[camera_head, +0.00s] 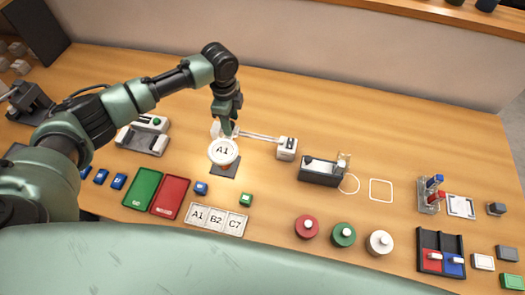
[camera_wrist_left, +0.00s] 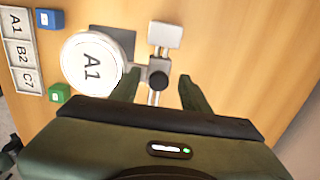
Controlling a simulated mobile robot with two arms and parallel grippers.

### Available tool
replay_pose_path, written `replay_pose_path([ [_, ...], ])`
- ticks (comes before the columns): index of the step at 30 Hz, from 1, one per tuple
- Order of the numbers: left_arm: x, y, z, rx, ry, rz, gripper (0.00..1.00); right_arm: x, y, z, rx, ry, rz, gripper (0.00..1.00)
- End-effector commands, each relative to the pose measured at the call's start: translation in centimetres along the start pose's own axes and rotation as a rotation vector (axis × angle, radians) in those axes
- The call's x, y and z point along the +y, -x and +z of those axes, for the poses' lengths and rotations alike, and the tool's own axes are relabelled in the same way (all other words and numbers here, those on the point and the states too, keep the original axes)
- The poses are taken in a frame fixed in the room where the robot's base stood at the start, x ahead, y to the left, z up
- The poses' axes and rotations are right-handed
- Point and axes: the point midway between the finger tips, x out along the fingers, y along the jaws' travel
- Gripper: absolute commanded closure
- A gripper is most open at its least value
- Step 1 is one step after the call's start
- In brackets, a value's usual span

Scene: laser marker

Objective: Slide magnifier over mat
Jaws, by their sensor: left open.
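The magnifier has a round white-rimmed lens (camera_head: 223,152) with "A1" showing in it, and a thin jointed arm running to a white base (camera_head: 287,148). The dark square mat (camera_head: 231,171) lies under the lens, which covers part of it; lens (camera_wrist_left: 91,62) and mat (camera_wrist_left: 120,38) also show in the left wrist view. My left gripper (camera_head: 228,131) is open just behind the lens. In the left wrist view its fingers (camera_wrist_left: 160,90) stand either side of the magnifier's dark knob (camera_wrist_left: 158,73); I cannot tell whether they touch it. My right gripper is out of view.
A card reading A1, B2, C7 (camera_head: 217,219), a green tray (camera_head: 143,189), a red tray (camera_head: 170,197) and small blue and green blocks lie in front. A grey device (camera_head: 320,171) stands right of the magnifier base. The table behind the magnifier is clear.

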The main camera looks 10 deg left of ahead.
Motion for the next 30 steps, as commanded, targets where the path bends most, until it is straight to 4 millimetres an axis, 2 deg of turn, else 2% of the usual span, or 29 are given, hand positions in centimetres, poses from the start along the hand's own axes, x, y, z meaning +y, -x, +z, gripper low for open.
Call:
replay_pose_path([
  [1,1.1,-1.5,0.2,-0.011,-0.001,0.025,0.53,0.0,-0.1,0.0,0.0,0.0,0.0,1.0],
  [2,1.1,-1.4,0.2,-0.011,0.0,0.025,0.53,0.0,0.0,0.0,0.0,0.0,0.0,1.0],
  [11,1.0,1.6,0.2,-0.011,-0.002,0.027,0.53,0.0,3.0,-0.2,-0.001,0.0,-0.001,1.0],
  [18,0.8,4.1,0.1,-0.008,-0.003,0.021,0.53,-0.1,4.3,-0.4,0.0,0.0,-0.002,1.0],
  [24,0.7,5.8,0.1,-0.007,-0.002,0.018,0.53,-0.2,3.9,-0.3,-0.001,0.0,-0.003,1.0],
  [30,0.7,6.1,0.1,-0.007,-0.002,0.019,0.53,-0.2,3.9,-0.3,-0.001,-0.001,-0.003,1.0],
])
